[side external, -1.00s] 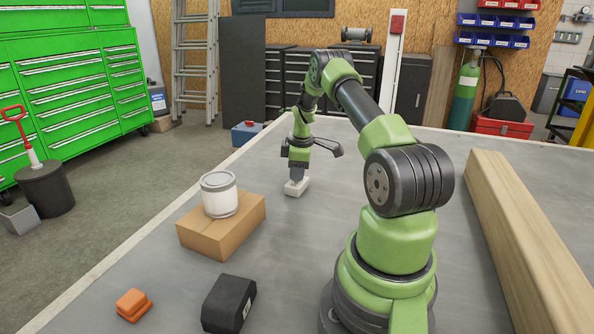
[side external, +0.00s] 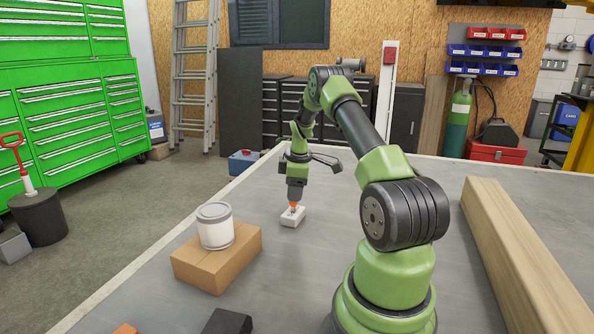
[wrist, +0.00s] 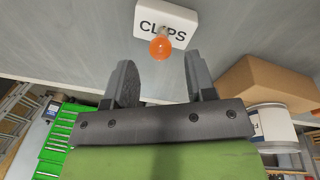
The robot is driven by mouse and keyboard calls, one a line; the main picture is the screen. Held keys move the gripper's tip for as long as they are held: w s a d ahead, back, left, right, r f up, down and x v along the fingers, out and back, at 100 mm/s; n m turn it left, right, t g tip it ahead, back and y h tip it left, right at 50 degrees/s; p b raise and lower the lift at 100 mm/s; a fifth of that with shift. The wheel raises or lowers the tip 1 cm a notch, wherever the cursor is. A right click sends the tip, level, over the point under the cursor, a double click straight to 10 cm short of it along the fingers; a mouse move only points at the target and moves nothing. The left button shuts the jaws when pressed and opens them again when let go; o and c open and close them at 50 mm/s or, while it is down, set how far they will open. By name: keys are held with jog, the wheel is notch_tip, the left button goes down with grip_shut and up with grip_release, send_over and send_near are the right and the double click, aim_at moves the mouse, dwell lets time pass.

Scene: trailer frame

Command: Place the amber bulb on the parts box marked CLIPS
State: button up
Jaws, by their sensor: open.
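The amber bulb (side external: 293,206) stands on the white parts box (side external: 287,221), just under my gripper (side external: 295,199) in the side view. In the wrist view the parts box (wrist: 180,14) is marked CLIPS. The round amber bulb (wrist: 160,48) shows in front of the lettering, its pale base towards the box. My gripper (wrist: 159,66) is open, with one finger on each side of the bulb's line and a gap between them. No finger touches the bulb in the wrist view. The fingertips are hard to make out in the side view.
A white can (side external: 215,228) stands on a cardboard box (side external: 209,268) to the left of the parts box. A long wooden beam (side external: 520,250) lies on the right of the grey table. A dark block (side external: 227,322) and an orange piece (side external: 125,329) are at the front edge.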

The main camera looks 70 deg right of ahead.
notch_tip(320, 180, up, 7)
jog(key=s, duration=0.1)
jog(key=w+a+r+m+t, duration=0.1)
jog(key=w+a+r+m, duration=0.1)
jog(key=a+r, duration=0.65)
jog(key=w+a+r+m+t, duration=0.15)
jog(key=a+r, duration=0.45)
jog(key=a, duration=0.6)
jog(key=s+a+m+t+y, duration=0.1)
jog(key=s+a+m, duration=0.1)
jog(key=s+a, duration=0.4)
jog(key=s+a+r+m+t+y, duration=0.1)
jog(key=s+a+m+t+y, duration=0.1)
jog(key=s+a, duration=0.4)
jog(key=a, duration=0.5)
jog(key=shift+s+r, duration=0.25)
jog(key=shift+s, duration=0.05)
